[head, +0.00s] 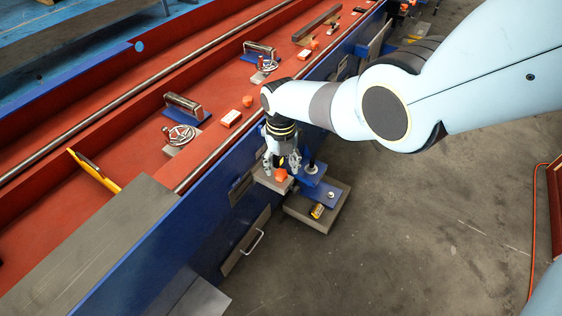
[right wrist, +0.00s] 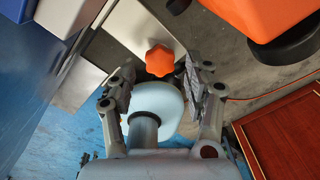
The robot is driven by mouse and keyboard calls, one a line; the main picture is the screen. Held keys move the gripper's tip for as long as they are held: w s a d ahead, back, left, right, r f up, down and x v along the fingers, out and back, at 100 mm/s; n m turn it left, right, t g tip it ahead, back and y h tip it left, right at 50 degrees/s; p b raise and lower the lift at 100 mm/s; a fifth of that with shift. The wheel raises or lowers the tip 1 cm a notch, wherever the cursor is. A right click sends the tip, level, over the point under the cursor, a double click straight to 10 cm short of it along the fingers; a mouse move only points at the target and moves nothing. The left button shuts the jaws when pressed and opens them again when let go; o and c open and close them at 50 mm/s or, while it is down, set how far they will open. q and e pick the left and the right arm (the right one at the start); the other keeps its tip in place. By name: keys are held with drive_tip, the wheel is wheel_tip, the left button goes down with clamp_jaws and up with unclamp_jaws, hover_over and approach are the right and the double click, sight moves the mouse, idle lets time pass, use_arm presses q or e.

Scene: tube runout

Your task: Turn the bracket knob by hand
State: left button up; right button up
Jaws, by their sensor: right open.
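The orange, star-shaped bracket knob (head: 281,175) stands on a small grey block on the outer side of the blue rail. My right gripper (head: 283,163) is directly above it, pointing down. In the right wrist view the knob (right wrist: 159,59) lies between the two fingertips of my right gripper (right wrist: 159,72), with gaps to both sides. The jaws are open and hold nothing. I cannot tell how far above the knob the fingertips are. My left gripper is not in view.
A grey tray-like shelf (head: 318,222) with a blue plate and a small yellow-black item sits beside the knob. The red bench (head: 135,120) carries handwheels and handles. A drawer handle (head: 252,241) juts from the blue side.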

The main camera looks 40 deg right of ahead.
drive_tip(key=shift+f, duration=0.15)
drive_tip(key=shift+f+b, duration=0.95)
drive_tip(key=shift+r, duration=0.1)
drive_tip(key=c, duration=0.9)
drive_tip(key=m, duration=0.3)
drive_tip(key=o, duration=1)
drive_tip(key=shift+r, duration=0.1)
